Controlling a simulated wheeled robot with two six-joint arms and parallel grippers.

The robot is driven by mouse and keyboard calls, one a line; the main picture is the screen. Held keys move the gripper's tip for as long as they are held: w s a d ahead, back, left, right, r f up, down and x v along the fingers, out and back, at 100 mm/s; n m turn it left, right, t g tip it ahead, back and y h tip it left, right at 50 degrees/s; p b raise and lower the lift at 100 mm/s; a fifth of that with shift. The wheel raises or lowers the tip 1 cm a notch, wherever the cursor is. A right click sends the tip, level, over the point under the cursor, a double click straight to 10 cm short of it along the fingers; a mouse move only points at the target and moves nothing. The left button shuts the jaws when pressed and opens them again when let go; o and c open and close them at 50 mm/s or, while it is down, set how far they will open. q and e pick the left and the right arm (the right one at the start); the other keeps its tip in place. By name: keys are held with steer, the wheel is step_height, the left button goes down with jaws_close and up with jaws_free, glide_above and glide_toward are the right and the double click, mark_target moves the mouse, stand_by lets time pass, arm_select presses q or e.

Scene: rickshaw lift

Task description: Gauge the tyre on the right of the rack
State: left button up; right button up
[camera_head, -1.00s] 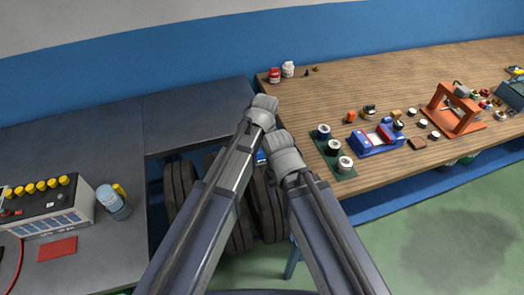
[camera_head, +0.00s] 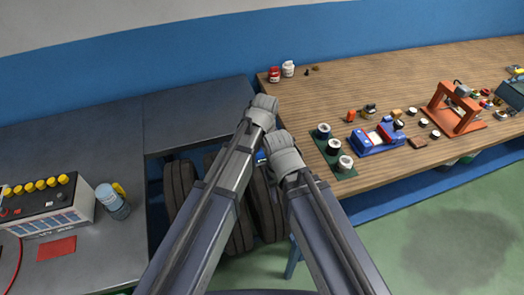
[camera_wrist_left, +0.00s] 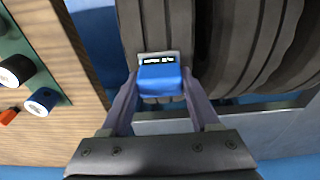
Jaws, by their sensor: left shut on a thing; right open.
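A blue gauge with a small lit display (camera_wrist_left: 160,77) sits between the fingers of my left gripper (camera_wrist_left: 160,92), which is shut on it. The gauge's display end lies against the tread of the right tyre (camera_wrist_left: 153,28), or just in front of it; the reading is too small to make out. In the head view the right tyre (camera_head: 268,208) is partly hidden behind my arms, and a bit of the gauge's blue (camera_head: 261,157) shows between them. My right gripper (camera_head: 282,152) is beside my left forearm, open; its fingertips are hidden.
Other tyres (camera_head: 179,187) stand to the left in the rack, whose metal bar (camera_wrist_left: 165,122) shows in the wrist view. A wooden bench (camera_head: 390,85) with several tools and jars is close on the right. A dark bench (camera_head: 110,150) with a battery box (camera_head: 50,212) is left.

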mark_target(261, 149)
stand_by(0.6)
arm_select(q)
step_height(261, 149, up, 7)
steer(key=p, duration=0.7)
steer(key=shift+f, duration=0.15)
stand_by(0.6)
step_height(261, 149, down, 3)
steer(key=b, duration=0.3)
steer(key=shift+f+b, duration=0.2)
steer(key=shift+b, duration=0.1)
steer(key=shift+r, duration=0.1)
